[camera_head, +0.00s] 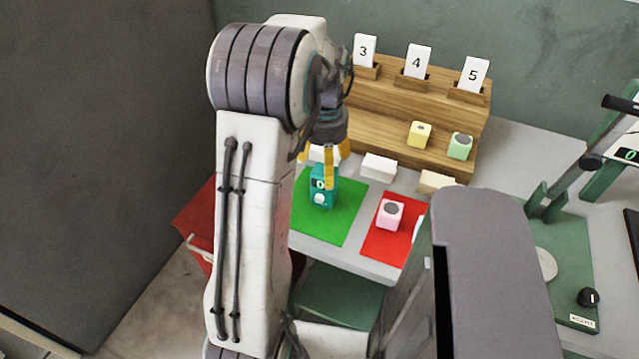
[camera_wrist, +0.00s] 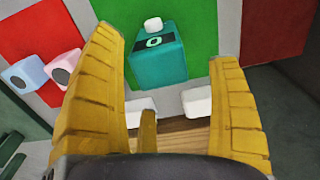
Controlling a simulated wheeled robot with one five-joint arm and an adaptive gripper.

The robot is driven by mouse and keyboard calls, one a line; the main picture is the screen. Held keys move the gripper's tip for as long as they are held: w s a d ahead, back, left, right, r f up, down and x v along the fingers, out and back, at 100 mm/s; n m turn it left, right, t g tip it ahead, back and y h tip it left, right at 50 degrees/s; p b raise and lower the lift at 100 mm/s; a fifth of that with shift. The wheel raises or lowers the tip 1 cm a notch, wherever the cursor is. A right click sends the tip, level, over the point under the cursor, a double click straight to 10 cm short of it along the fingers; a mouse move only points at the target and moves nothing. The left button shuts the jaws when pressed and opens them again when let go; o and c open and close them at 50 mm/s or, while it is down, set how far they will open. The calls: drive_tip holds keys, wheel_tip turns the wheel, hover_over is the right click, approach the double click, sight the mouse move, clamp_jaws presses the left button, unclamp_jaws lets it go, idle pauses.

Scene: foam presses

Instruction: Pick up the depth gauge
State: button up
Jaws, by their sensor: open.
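The depth gauge is most likely the teal box with a small display (camera_head: 323,190), standing on the green mat (camera_head: 345,226). It also shows in the wrist view (camera_wrist: 157,65), with a white knob on its far end. My gripper (camera_head: 331,180) is over the gauge in the head view, with its yellow fingers pointing down. In the wrist view my gripper (camera_wrist: 166,44) is open, and the gauge shows between and beyond the two fingers. I see no finger closed on it. Whether the fingers reach down beside it, I cannot tell.
A red mat (camera_head: 382,247) with a pink block (camera_head: 390,213) lies to the right. White blocks (camera_head: 378,167) sit behind the mats, before a wooden stepped rack (camera_head: 385,126). A green press (camera_head: 565,250) stands at the right. A red bin (camera_head: 196,215) is at the left.

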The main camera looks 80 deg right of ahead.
sight(324, 187)
drive_tip(key=shift+a+f, duration=0.1)
drive_tip(key=shift+f, duration=2.5)
drive_tip(key=c, duration=1.4)
drive_tip(key=shift+r, duration=0.2)
